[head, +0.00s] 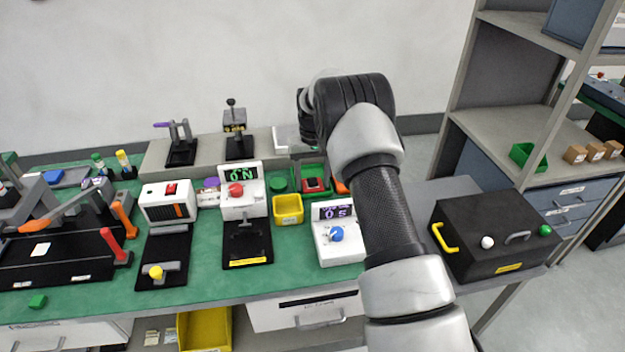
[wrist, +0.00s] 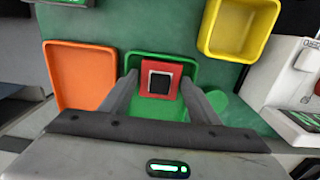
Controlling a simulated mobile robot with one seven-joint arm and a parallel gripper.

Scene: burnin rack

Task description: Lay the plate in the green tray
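The plate (wrist: 160,80), a red square with a dark, pale-edged centre, is at the green tray (wrist: 194,66) in the wrist view. It appears to lie inside the tray. It also shows in the head view (head: 315,185), in the green tray (head: 323,170). My gripper (wrist: 160,82) is over the tray, its two grey fingers spread on either side of the plate. Narrow gaps seem to show between fingertips and plate. The near part of the tray is partly covered by my gripper. In the head view my arm hides most of my gripper.
A yellow bin (head: 288,210) and an orange bin (wrist: 84,77) flank the tray. A green round piece (head: 277,185) lies close beside it. A white unit with a blue knob (head: 337,234) and one with a red knob (head: 240,193) stand nearby.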

